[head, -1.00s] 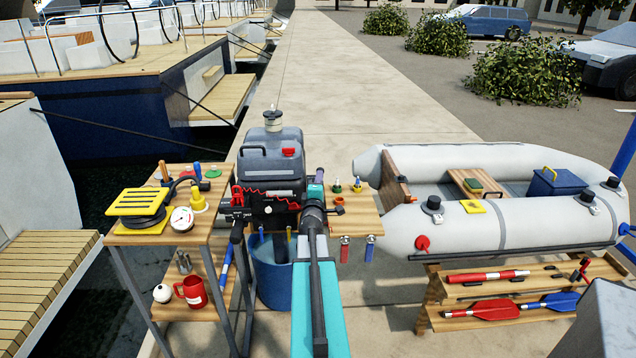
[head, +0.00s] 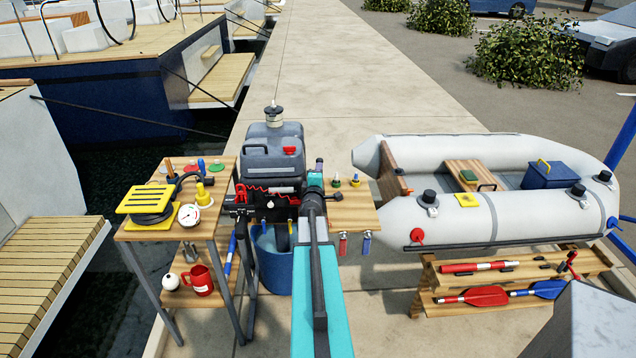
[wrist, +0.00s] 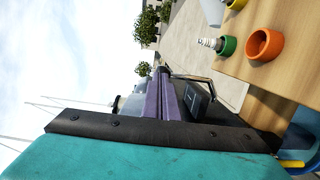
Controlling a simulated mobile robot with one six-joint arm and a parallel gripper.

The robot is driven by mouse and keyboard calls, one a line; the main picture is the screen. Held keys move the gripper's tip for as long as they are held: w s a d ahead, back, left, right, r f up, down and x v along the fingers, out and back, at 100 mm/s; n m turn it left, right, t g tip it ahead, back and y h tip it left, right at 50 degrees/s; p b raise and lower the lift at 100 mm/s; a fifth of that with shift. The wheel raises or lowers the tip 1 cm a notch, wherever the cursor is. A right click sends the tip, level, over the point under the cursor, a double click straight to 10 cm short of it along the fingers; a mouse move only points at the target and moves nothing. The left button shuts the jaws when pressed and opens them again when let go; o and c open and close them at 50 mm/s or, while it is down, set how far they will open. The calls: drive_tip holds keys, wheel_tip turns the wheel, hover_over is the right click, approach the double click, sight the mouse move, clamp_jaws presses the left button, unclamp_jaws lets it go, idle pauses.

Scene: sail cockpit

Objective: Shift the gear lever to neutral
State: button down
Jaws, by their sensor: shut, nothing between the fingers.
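The outboard motor (head: 272,155), with a grey cowling and a black lower body, stands behind my arm in the head view. I cannot make out the gear lever for certain; my gripper and wrist cover the motor's right side. My gripper (head: 319,163) is at that right side, its purple fingers pointing away from me. In the wrist view my gripper (wrist: 162,75) has its purple fingers together with nothing between them. A dark angular bar (wrist: 190,77) shows just beside the fingers; I cannot tell whether it touches them.
A wooden shelf (head: 350,213) with small coloured fittings is close right of my gripper. A tool table (head: 215,230) stands left and a blue bucket (head: 275,268) below the motor. An inflatable boat (head: 530,215) lies right. The quay (head: 330,70) beyond is clear.

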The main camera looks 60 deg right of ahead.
drive_tip(key=shift+w+d+r+p, duration=0.55)
drive_tip(key=shift+d+p, duration=0.25)
drive_tip(key=shift+p, duration=0.8)
drive_tip(key=shift+w+d+r, duration=0.1)
drive_tip(key=shift+d+r, duration=0.05)
drive_tip(key=shift+r, duration=0.05)
drive_tip(key=shift+p, duration=0.3)
drive_tip(key=r+v, duration=0.2)
drive_tip(key=v, duration=1.2)
drive_tip(key=shift+b, duration=0.35)
drive_tip(key=shift+r, duration=0.1)
